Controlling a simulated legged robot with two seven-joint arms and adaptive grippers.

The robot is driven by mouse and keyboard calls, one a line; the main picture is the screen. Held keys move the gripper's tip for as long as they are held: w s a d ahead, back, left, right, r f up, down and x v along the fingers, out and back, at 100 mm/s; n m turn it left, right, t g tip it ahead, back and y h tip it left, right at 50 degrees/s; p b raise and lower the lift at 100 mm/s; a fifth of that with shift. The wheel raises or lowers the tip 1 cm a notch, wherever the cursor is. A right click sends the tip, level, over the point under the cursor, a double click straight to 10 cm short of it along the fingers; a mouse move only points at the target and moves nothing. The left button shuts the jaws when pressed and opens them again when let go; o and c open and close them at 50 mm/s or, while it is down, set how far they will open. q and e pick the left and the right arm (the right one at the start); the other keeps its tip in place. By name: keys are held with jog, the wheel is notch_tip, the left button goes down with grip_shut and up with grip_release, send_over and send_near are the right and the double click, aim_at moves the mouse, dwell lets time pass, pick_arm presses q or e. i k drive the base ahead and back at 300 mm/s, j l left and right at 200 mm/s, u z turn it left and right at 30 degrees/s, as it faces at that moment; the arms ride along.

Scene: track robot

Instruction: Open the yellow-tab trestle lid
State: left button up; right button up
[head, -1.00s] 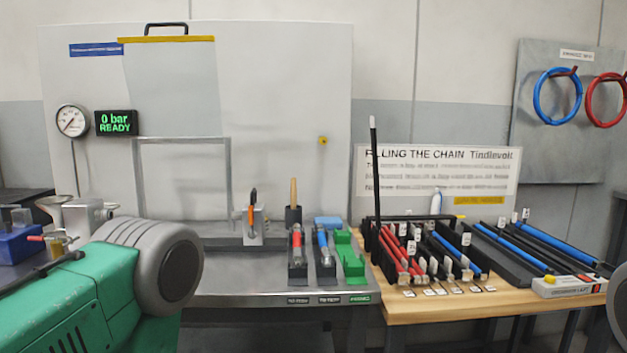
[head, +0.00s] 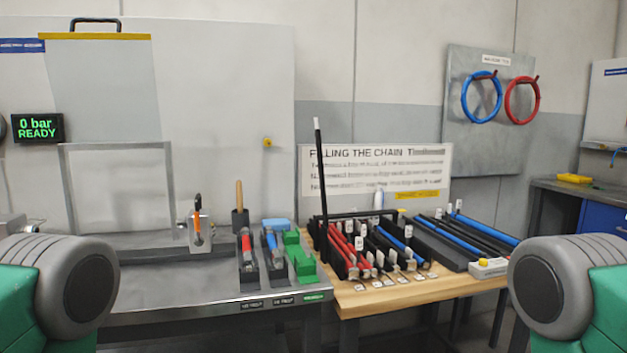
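I cannot pick out a trestle lid with a yellow tab for certain. A grey see-through panel (head: 100,90) with a yellow strip (head: 95,36) along its top stands against the white board at the upper left, with a black handle above it. A small yellow item (head: 574,178) lies on a dark bench at the far right; its details are too small to tell. Green and grey parts of my own arms show at the lower left and lower right edges. Neither gripper shows.
A grey metal bench (head: 200,275) holds tools in black and green holders. A wooden table (head: 400,293) beside it carries red, blue and black rods in racks, with a tall black rod (head: 321,190) upright. Blue and red hoops hang on a grey board (head: 460,140).

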aim_at(393, 210)
jog(key=i+l+z, duration=0.1)
jog(key=i+l, duration=0.35)
jog(key=l, duration=0.2)
jog(key=i+l+z, duration=0.15)
jog(key=i+l, duration=0.35)
jog(key=l, duration=0.1)
